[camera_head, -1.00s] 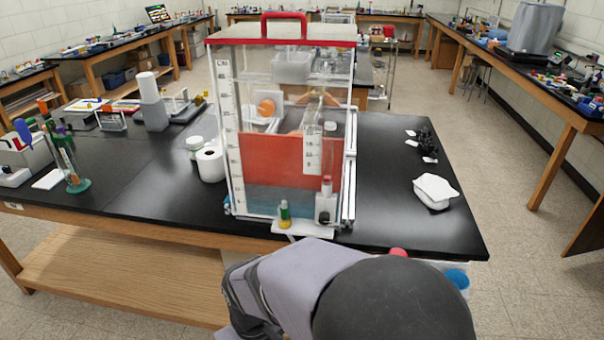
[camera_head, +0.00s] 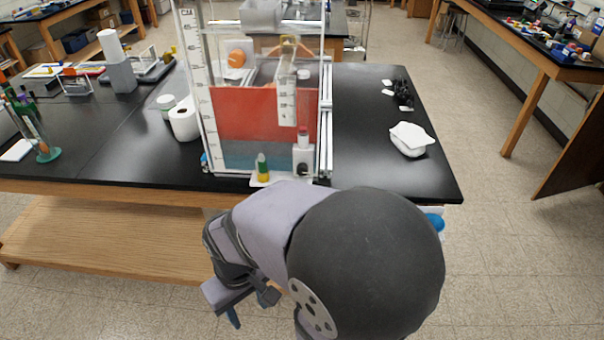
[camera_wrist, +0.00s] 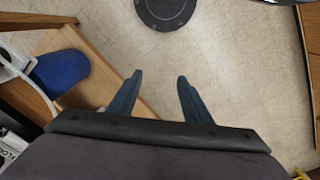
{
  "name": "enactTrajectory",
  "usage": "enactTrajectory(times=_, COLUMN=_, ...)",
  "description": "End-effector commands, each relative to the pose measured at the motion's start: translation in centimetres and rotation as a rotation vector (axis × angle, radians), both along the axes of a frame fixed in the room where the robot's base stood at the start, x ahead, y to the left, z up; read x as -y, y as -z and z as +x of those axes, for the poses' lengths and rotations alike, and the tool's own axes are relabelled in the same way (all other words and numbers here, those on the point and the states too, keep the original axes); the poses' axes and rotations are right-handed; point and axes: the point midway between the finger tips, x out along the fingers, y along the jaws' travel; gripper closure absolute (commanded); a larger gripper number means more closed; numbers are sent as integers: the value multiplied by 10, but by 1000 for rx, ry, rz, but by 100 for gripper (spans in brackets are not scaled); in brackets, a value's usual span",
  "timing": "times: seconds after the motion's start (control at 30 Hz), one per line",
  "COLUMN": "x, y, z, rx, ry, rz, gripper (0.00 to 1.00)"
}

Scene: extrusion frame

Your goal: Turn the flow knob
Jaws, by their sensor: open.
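A clear-walled tank frame (camera_head: 325,130) with a red and blue panel stands on the black bench. Low on its front are a small green and yellow part (camera_head: 262,168) and a white block with a red top and dark round face (camera_head: 303,158). An orange round part (camera_head: 240,56) shows behind the clear wall. I cannot tell which of these is the flow knob. My gripper (camera_wrist: 160,78) is open and empty, with its two blue fingers apart over the floor. In the head view it is low in front of the bench, well away from the tank frame.
A white paper roll (camera_head: 183,122) stands left of the frame. A crumpled white item (camera_head: 410,140) lies on the bench's right side. The wrist view shows a blue cylinder (camera_wrist: 60,74) at the left. The floor (camera_head: 520,270) right of my arm is clear.

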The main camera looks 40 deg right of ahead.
Motion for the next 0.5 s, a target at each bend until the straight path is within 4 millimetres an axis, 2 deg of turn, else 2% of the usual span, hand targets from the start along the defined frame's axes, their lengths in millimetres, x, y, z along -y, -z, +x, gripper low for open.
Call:
enactTrajectory(times=0.17, x=10, y=27, z=-1, rx=-2, ry=44, rz=0, gripper=55)
enactTrajectory(times=0.27, x=20, y=53, z=-2, rx=-9, ry=89, rz=0, gripper=55)
enactTrajectory(times=0.5, x=50, y=128, z=-12, rx=-35, ry=238, rz=5, gripper=55)
